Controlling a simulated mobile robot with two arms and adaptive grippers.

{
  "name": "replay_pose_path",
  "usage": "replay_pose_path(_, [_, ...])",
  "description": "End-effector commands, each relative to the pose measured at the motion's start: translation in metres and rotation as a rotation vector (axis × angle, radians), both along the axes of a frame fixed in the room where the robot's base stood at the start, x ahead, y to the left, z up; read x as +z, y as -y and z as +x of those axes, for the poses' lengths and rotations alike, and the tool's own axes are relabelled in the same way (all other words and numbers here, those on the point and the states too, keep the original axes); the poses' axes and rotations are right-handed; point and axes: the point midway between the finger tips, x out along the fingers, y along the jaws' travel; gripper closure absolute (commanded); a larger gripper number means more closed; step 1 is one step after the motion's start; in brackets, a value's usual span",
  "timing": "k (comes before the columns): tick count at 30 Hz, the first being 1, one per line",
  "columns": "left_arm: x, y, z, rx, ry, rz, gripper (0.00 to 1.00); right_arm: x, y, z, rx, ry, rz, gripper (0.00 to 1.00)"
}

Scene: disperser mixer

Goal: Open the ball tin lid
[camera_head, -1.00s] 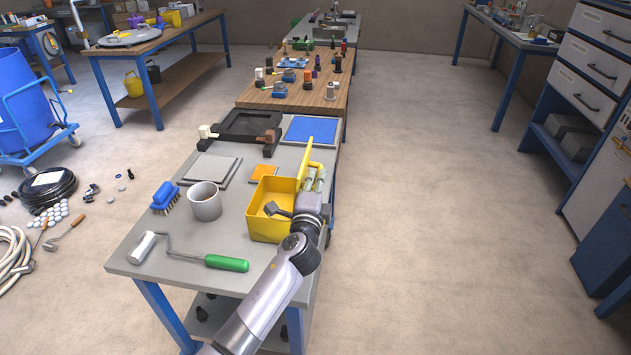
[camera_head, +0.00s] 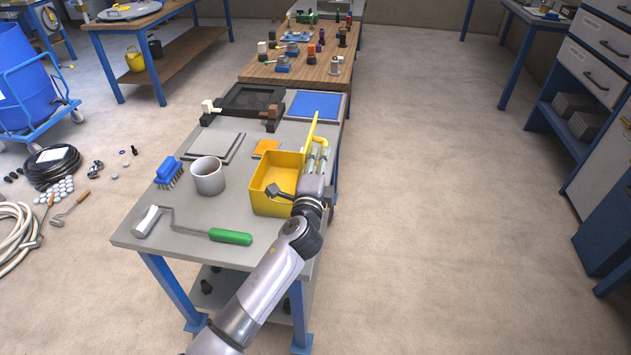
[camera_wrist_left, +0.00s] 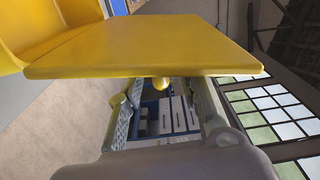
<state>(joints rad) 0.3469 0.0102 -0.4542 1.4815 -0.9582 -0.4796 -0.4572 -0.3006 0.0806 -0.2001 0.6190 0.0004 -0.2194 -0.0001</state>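The ball tin is the yellow box (camera_head: 264,200) at the right edge of the near grey table. Its yellow lid (camera_head: 308,132) stands up steeply on the box's right side, seen nearly edge-on, and the tin's mouth is uncovered. My left gripper (camera_head: 317,158) is just right of the lid, on its outer side. In the left wrist view the lid (camera_wrist_left: 150,50) spans the top, and a small round yellow knob (camera_wrist_left: 160,83) sits between the spread fingers, with gaps on both sides. The tin's inside is partly hidden by my wrist. My right gripper is out of view.
A grey mug (camera_head: 208,177), a blue brush (camera_head: 168,172) and a green-handled roller (camera_head: 230,237) lie left of the tin. An orange square (camera_head: 267,148) and a blue panel (camera_head: 314,105) lie behind it. Open floor is to the right.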

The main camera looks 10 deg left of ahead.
Motion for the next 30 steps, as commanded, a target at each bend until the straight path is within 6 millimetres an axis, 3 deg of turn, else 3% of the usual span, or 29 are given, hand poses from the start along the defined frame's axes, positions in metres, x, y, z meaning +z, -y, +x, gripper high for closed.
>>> replay_pose_path(9, [-0.002, -0.001, -0.066, -0.002, -0.004, -0.003, 0.67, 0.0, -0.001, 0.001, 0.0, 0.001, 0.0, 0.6])
replay_pose_path(15, [-0.001, -0.002, -0.092, -0.003, -0.003, -0.002, 0.67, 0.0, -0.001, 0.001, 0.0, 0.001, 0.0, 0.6])
replay_pose_path(30, [-0.001, -0.002, -0.099, -0.003, -0.002, -0.001, 0.67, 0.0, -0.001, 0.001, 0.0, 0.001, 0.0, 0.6])
